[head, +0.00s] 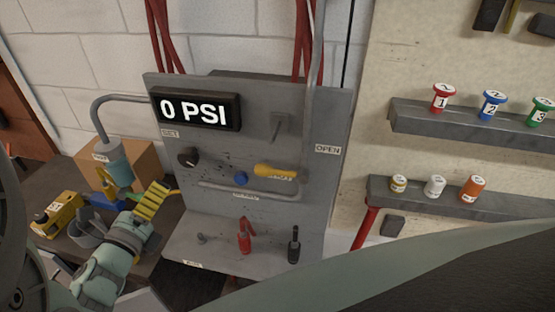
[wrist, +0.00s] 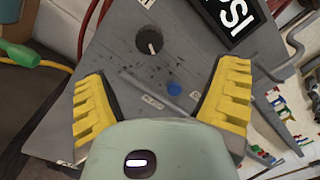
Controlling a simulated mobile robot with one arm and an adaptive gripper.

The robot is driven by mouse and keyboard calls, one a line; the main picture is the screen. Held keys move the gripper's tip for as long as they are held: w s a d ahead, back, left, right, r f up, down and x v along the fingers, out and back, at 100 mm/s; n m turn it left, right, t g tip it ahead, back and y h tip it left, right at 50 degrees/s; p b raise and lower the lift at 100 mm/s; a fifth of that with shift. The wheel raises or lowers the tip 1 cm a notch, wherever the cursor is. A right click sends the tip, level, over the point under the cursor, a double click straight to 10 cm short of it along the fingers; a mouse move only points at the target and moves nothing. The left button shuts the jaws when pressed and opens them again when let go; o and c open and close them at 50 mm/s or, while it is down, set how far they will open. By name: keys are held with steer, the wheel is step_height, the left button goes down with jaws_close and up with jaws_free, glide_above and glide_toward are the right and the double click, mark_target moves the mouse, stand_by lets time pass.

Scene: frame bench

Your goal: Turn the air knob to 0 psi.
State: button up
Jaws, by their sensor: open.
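The black air knob (head: 188,157) sits on the grey panel (head: 300,215), below the display (head: 195,108), which reads 0 PSI. A white mark shows on the knob (wrist: 149,41) in the wrist view. My gripper (head: 157,200) has yellow fingers and is to the lower left of the knob in the head view. In the wrist view my gripper (wrist: 165,95) is open and empty, with its fingers wide apart and the knob beyond the gap between them. The knob is not touched.
A blue button (head: 241,178) and a yellow lever (head: 275,171) are right of the knob. A red tool (head: 245,236) and a black one (head: 293,245) stand on the panel's lower ledge. Shelves (head: 470,129) with numbered spools are at right. A cardboard box (head: 140,160) stands left.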

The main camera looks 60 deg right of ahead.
step_height(320, 180, down, 2)
steer(key=m, duration=0.1)
steer(key=p, duration=0.4)
glide_toward(186, 161)
steer(key=shift+y, duration=0.3)
steer(key=x, duration=0.4)
steer(key=shift+w+d+r, duration=0.1)
steer(key=shift+d+r, duration=0.1)
steer(key=shift+r, duration=0.2)
steer(key=shift+p+x, duration=0.85)
steer(key=shift+x, duration=1.95)
steer(key=shift+w+d+f, duration=0.1)
steer(key=shift+d+f, duration=0.1)
steer(key=shift+d, duration=0.1)
steer(key=shift+x, duration=0.9)
steer(key=shift+c, duration=0.3)
